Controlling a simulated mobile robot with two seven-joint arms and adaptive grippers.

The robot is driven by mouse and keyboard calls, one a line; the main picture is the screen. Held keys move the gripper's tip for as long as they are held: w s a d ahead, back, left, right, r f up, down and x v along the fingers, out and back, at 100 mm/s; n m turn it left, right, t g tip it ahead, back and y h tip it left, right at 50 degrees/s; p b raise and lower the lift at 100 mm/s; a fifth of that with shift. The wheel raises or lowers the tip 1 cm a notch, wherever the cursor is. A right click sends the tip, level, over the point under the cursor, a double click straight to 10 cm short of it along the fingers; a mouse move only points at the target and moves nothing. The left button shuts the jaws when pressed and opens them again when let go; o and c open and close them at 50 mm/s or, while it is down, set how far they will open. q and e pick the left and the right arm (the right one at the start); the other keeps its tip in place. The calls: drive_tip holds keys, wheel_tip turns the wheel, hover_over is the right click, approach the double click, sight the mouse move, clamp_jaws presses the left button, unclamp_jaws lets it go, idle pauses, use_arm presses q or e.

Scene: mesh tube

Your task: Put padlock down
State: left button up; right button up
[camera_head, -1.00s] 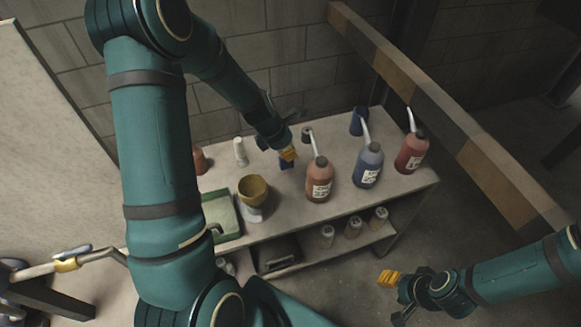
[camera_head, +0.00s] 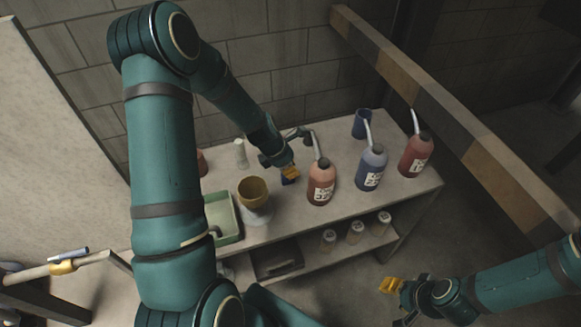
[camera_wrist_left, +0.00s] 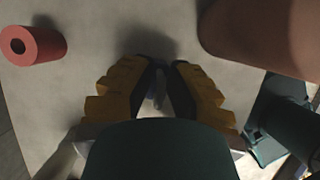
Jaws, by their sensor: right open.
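My left gripper (camera_head: 290,173) reaches down over the table top (camera_head: 330,212), just left of the nearest red bottle. A small blue thing, which I take to be the padlock (camera_head: 287,181), shows under its yellow fingertips. In the left wrist view the fingers of my left gripper (camera_wrist_left: 160,70) are a little apart, with the dim, bluish padlock (camera_wrist_left: 158,98) between them. Most of the padlock is hidden by the fingers, and I cannot tell whether it touches the table. My right gripper (camera_head: 391,300) is open and empty, off the table at lower right.
A red bottle (camera_head: 321,185), a blue bottle (camera_head: 371,168) and another red bottle (camera_head: 415,157) stand on the right half. A yellow-brown bowl (camera_head: 254,191) and a green tray (camera_head: 224,218) are at left. A red hollow cylinder (camera_wrist_left: 32,45) lies in the left wrist view.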

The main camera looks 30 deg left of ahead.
use_arm(q)
drive_tip(key=shift+o, duration=1.1)
